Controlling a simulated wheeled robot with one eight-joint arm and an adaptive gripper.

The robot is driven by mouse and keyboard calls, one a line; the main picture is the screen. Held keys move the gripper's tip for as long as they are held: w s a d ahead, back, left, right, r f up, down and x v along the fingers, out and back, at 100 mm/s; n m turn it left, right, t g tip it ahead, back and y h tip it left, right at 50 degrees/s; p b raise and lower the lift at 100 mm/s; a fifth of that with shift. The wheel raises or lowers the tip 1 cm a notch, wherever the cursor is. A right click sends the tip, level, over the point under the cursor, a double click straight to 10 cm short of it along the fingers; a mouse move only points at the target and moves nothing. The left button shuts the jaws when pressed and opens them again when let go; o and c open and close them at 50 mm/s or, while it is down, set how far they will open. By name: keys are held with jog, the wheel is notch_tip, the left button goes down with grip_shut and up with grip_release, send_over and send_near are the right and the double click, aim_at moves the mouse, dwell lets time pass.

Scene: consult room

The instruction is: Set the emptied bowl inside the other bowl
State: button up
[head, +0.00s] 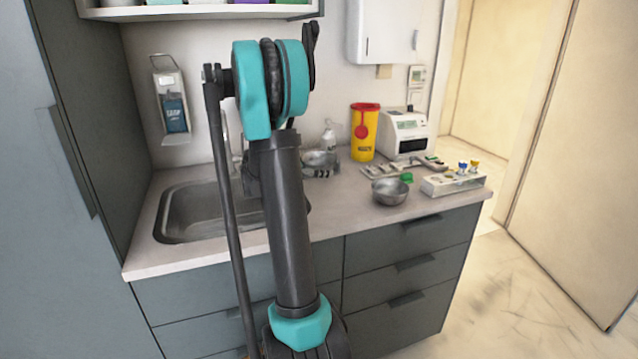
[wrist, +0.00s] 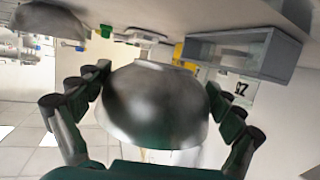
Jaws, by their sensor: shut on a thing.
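My gripper (wrist: 157,85) is shut on a round metal bowl (wrist: 155,112), with fingers on both sides of it in the wrist view. In the head view this held bowl (head: 318,158) shows near the back of the counter, right of my arm, partly hidden by the dark fingers. The other metal bowl (head: 390,191) stands upright on the counter, to the right of and nearer than the held one. It also shows at the upper left of the wrist view (wrist: 48,22). The two bowls are apart. The inside of the held bowl is hard to see.
A green item (head: 406,178) lies beside the standing bowl. A rack with capped tubes (head: 453,184) is to its right, and a tray of small items (head: 405,167) behind it. A yellow container (head: 364,133) and a white device (head: 402,134) stand at the back. The sink (head: 190,213) is left.

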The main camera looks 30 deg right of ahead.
aim_at(319, 188)
jog(key=shift+f, duration=2.85)
jog(key=shift+f, duration=0.1)
jog(key=o, duration=0.9)
